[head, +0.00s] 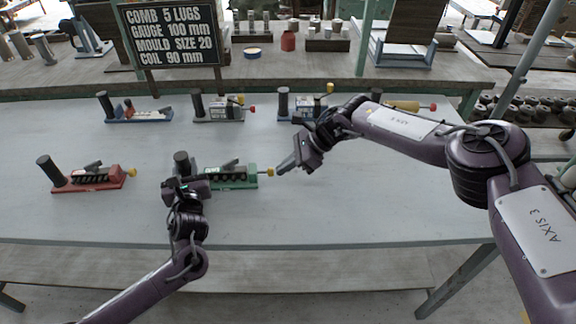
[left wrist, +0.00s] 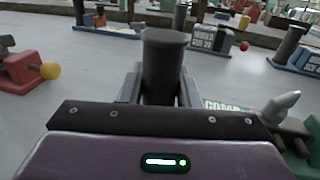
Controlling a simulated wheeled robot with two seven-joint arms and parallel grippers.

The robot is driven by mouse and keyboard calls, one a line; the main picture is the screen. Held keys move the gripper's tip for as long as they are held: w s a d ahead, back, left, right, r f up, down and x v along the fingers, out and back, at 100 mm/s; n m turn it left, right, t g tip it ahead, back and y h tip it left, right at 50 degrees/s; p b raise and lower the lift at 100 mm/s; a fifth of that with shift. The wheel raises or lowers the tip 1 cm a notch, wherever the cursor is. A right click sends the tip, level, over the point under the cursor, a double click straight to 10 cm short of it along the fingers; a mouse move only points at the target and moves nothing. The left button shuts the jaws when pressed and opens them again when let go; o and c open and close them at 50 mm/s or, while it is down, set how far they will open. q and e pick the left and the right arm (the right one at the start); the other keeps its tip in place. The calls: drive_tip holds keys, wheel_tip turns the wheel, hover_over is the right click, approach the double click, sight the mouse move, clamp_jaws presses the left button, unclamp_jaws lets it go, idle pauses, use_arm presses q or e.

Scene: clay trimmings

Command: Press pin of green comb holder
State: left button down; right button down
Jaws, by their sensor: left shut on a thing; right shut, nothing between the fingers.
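The green comb holder (head: 240,182) lies on the table in the middle of the head view, with a dark upright post at its left end and a yellow pin (head: 270,172) at its right end. My left gripper (head: 180,168) is shut on the dark post (left wrist: 164,62), which stands between its fingers in the left wrist view. The gripper hides part of the holder's left end. My right gripper (head: 280,172) is shut and empty. Its fingertips are close to the yellow pin, from the right; I cannot tell whether they touch.
A red holder (head: 90,180) with a yellow pin stands to the left. Blue (head: 140,114), grey (head: 220,110) and other dark blue (head: 300,106) holders stand along the back. A sign (head: 170,35) rises behind the table (head: 330,220). The table front is clear.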

sight(272, 169)
drive_tip(key=shift+s+a, duration=0.15)
drive_tip(key=shift+a, duration=1.35)
use_arm(q)
drive_tip(key=shift+d, duration=0.1)
use_arm(e)
drive_tip(key=d, duration=0.5)
drive_tip(key=shift+w+r, duration=0.3)
drive_tip(key=shift+r, duration=0.05)
drive_tip(key=v, duration=0.9)
use_arm(q)
drive_tip(key=c, duration=1)
unclamp_jaws()
